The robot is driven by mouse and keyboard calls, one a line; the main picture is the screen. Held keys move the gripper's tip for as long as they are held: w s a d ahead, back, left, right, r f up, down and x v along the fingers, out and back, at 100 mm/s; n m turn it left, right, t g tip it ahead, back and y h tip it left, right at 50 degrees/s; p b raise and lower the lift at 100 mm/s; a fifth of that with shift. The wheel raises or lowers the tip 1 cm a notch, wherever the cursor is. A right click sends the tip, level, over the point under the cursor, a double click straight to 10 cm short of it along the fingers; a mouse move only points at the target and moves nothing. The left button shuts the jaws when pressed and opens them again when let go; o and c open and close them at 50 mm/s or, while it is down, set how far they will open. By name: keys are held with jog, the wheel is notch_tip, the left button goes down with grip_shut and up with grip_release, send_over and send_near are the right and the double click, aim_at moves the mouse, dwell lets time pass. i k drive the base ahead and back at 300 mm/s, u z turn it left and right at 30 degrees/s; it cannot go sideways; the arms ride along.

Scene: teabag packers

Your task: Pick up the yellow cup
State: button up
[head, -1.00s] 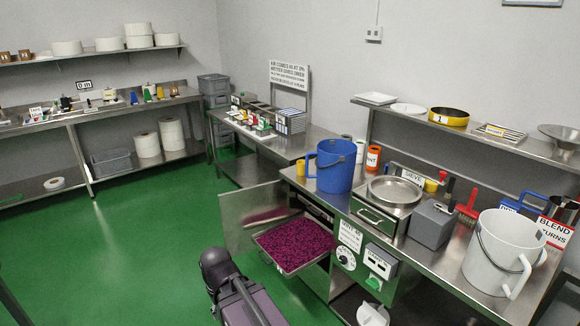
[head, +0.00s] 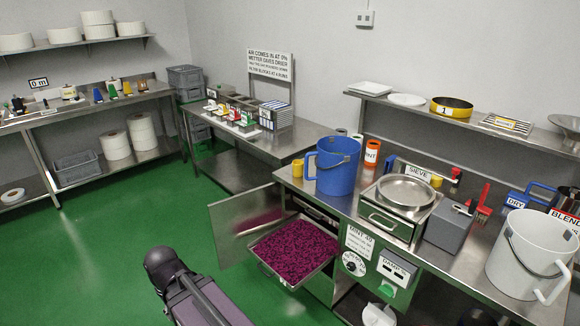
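A small yellow cup (head: 297,168) stands on the steel bench, just left of the blue bucket (head: 338,166) and close to it, near the bench's left end. A second small yellow object (head: 436,181) is farther right, beside the SIEVE sign; I cannot tell what it is. Part of my dark arm shows at the bottom left of centre, well below and left of the cup. My gripper is not visible.
An open drawer or tray of purple material (head: 296,250) and an open door (head: 243,222) jut out below the cup. A sieve pan (head: 405,190), grey box (head: 449,227) and white bucket (head: 522,258) stand farther right. Green floor at left is clear.

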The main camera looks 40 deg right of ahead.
aim_at(298, 169)
jog(key=z, duration=0.2)
jog(key=i, duration=0.75)
jog(key=z, duration=0.75)
jog(key=i, duration=0.7)
jog(key=z, duration=0.4)
